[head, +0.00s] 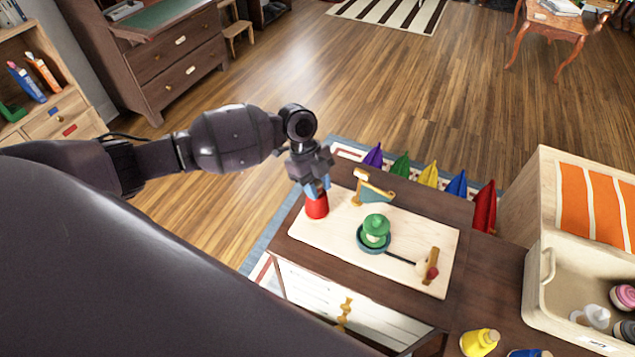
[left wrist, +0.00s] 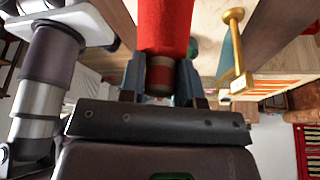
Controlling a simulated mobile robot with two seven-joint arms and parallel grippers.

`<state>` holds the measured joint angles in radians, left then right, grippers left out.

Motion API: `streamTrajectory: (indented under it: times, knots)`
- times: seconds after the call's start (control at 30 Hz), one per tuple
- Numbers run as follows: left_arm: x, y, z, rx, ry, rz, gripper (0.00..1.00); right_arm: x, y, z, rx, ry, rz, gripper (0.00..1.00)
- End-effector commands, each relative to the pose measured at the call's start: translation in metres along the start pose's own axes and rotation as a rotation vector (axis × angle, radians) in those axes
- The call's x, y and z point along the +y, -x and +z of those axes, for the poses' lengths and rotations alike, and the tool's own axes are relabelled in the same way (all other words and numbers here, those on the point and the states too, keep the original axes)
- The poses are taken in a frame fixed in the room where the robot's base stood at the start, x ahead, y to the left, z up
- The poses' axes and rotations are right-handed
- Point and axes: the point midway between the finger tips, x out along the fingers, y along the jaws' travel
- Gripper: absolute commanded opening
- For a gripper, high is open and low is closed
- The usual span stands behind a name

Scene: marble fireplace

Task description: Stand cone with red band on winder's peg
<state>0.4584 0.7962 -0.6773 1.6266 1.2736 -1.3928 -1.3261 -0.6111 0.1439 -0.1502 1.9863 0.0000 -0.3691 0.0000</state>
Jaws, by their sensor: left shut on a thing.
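My left gripper (head: 317,186) reaches in from the left and points down over the left end of a pale board. It is shut on a red cone (head: 316,207), gripping its narrow top. In the left wrist view the red cone (left wrist: 165,28) shows between the fingers (left wrist: 160,78), with a darker red band near the gripped end. The winder's board (head: 335,240) bears a brass arm (head: 358,185), a green spool (head: 376,227) on a dark round base, and a crank at right. I cannot tell whether the cone touches the board. The peg cannot be made out. My right gripper is not in view.
The board lies on a dark table (head: 450,222). Several coloured pointed cloth pieces (head: 428,174) line its far edge. A wooden bin (head: 555,295) with bottles stands at right. A yellow bottle (head: 480,342) and a blue one (head: 526,353) stand at the near edge.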

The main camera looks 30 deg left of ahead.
Motion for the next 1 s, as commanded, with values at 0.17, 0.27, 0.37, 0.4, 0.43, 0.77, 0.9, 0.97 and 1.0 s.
streamTrajectory:
  times: [0.17, 0.27, 0.37, 0.4, 0.43, 0.77, 0.9, 0.97, 1.0]
  knots:
    - [0.0, -0.01, 0.004, 0.0, 0.001, 0.001, 0.0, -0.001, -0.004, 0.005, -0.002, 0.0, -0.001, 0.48]
    - [0.0, -0.014, 0.006, 0.0, 0.001, 0.001, 0.0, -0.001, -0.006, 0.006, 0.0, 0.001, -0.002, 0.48]
    - [0.0, -0.018, 0.008, 0.0, 0.001, 0.001, 0.0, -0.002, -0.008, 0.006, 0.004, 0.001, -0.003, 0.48]
    - [0.0, -0.02, 0.008, 0.0, 0.001, 0.001, 0.0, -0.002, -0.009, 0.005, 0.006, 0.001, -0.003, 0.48]
    - [0.0, -0.021, 0.009, 0.0, 0.001, 0.0, 0.0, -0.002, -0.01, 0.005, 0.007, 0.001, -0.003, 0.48]
    - [0.0, -0.024, 0.01, 0.0, 0.0, -0.001, 0.0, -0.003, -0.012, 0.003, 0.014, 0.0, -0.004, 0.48]
    - [0.0, -0.024, 0.01, 0.0, 0.0, -0.001, 0.34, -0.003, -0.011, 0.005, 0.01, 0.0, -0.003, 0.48]
    - [0.0, -0.024, 0.01, 0.0, 0.0, -0.001, 0.43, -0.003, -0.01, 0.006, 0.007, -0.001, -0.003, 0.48]
    - [0.0, -0.024, 0.01, 0.0, 0.0, -0.001, 0.49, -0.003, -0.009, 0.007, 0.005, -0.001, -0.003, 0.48]
